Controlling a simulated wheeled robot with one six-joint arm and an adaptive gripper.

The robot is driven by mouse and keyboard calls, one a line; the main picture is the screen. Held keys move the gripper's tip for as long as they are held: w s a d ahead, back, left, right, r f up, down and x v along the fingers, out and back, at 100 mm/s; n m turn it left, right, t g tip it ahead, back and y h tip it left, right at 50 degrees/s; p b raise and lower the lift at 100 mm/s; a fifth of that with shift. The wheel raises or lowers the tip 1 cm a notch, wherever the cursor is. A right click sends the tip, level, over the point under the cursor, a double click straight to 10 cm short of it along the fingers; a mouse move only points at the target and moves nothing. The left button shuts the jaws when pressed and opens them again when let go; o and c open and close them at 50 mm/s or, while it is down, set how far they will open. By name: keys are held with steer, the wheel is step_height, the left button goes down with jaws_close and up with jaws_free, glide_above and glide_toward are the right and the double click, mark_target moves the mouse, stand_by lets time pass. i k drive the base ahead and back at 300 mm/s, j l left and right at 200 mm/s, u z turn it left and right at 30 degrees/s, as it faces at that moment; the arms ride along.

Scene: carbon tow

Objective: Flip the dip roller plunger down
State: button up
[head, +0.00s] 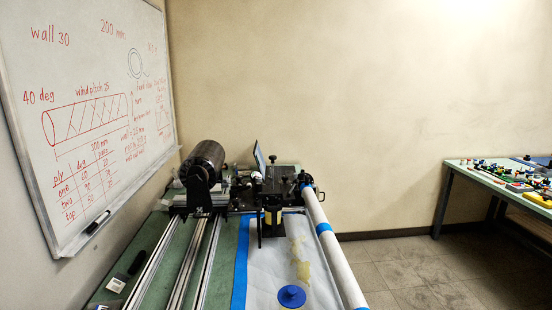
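My gripper cannot be made out in the head view.
A large dark cylinder (207,158) stands at the back left above metal rails (187,265). A white sheet (262,275) edged with blue tape bears a blue disc (291,296). A long white tube (335,255) runs along its right. Open floor (405,270) lies right.

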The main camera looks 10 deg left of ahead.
mark_target(273, 158)
steer(key=z, duration=0.35)
steer(key=l+z, duration=0.25)
steer(key=i+l+z, duration=0.1)
steer(key=l+z, duration=0.25)
steer(key=i+l+z, duration=0.2)
steer(key=l+z, duration=0.15)
steer(key=i+l+z, duration=0.2)
steer(key=l+z, duration=0.15)
steer(key=i+l+z, duration=0.75)
steer(key=i+u, duration=0.35)
steer(key=i+l+u, duration=0.1)
steer(key=i+u, duration=0.3)
steer(key=i+j+u, duration=0.15)
steer(key=u, duration=0.25)
steer(key=i+j+u, duration=0.1)
steer(key=i+u, duration=0.35)
steer(key=u, duration=0.3)
steer(key=i+u, duration=0.2)
steer(key=u, duration=0.2)
steer(key=i+j+u, duration=0.1)
steer(key=i+u, duration=0.3)
steer(key=i, duration=0.45)
steer(key=i+l+u, duration=0.2)
steer(key=i+u, duration=0.2)
steer(key=i, duration=0.45)
steer(key=i+j+u, duration=0.3)
steer(key=i, duration=0.4)
steer(key=i+u, duration=0.3)
steer(key=i, duration=0.4)
